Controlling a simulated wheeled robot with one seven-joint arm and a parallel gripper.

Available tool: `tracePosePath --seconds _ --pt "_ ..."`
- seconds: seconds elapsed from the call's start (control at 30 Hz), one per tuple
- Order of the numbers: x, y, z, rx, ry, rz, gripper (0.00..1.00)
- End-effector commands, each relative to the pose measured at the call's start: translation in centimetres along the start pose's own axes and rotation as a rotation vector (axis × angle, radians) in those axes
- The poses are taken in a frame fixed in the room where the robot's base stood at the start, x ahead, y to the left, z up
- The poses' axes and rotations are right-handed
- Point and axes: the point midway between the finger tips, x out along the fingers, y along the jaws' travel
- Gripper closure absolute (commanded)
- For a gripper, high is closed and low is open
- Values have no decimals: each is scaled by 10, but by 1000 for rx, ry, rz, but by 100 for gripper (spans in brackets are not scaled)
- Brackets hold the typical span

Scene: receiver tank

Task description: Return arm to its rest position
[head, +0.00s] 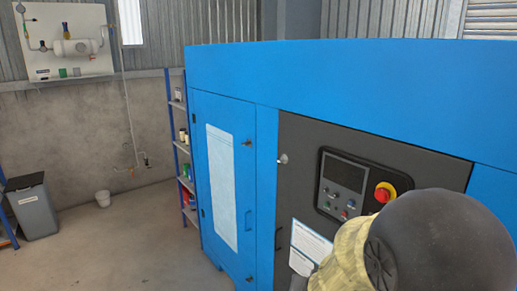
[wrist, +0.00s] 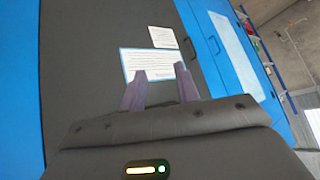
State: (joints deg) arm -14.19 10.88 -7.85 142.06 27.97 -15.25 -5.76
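In the wrist view, my gripper (wrist: 161,72) has its two purple-grey fingers apart with nothing held between them. It points at the dark door (wrist: 100,60) of the blue cabinet, with a white notice (wrist: 152,58) behind the fingertips. I cannot tell the distance to the door. In the head view, my arm (head: 430,245), with a black rounded link and a yellowish sleeve, covers the lower right in front of the cabinet. My fingers are hidden there.
The large blue cabinet (head: 350,85) fills the right side. Its control panel (head: 345,180) and red stop button (head: 384,192) are close to my arm. The floor (head: 120,245) there is clear.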

Motion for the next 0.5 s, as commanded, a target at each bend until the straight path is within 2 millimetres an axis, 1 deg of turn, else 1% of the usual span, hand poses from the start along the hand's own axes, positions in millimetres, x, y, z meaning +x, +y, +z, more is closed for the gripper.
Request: tracePosePath --seconds 0.03,0.17,0.2,0.3,0.4,0.5 --pt "-11 3 8 -25 -58 -19 68" --pt "-38 14 39 -119 -232 -47 68" --pt "-47 20 48 -150 -284 -46 68" --pt "-68 36 69 -217 -396 -30 68" --pt "-82 48 81 -265 -467 -10 68" --pt "-86 53 87 -282 -497 0 68"
